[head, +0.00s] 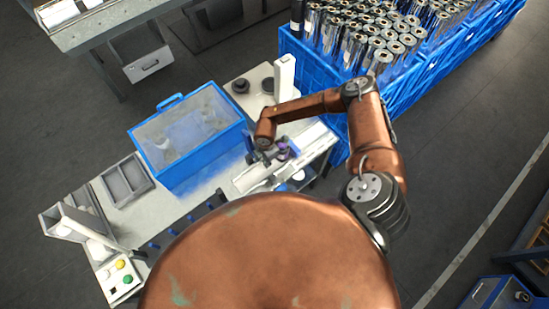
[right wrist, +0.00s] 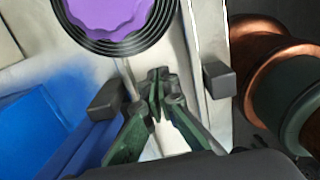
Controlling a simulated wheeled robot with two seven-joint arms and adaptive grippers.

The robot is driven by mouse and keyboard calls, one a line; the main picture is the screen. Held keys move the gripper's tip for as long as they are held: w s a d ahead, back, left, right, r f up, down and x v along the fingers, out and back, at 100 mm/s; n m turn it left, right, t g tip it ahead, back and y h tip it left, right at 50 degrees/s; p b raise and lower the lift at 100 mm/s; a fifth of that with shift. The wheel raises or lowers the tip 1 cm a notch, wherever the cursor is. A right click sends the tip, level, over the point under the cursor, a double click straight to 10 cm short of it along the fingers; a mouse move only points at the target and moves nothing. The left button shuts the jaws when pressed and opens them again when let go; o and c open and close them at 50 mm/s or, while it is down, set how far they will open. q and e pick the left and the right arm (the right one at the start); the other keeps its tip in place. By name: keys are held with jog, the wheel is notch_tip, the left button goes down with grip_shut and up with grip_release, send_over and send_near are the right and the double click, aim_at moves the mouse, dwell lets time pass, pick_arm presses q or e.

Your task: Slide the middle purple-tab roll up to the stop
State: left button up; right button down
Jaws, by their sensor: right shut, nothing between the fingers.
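The purple-tab roll shows in the right wrist view as a purple scalloped tab (right wrist: 112,18) inside black rings, at the top of the picture. The stop cannot be made out for sure. My left gripper is not in view.
A blue machine with a clear lid (head: 190,135) stands left of the arm on the bench. A white post (head: 284,78) rises behind. Blue crates (head: 425,85) full of film rolls stand at upper right. A grey tray (head: 127,180) and a button box (head: 120,280) are at left.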

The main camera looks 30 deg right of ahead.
aim_at(282, 151)
notch_tip(282, 151, up, 10)
dwell(0.4)
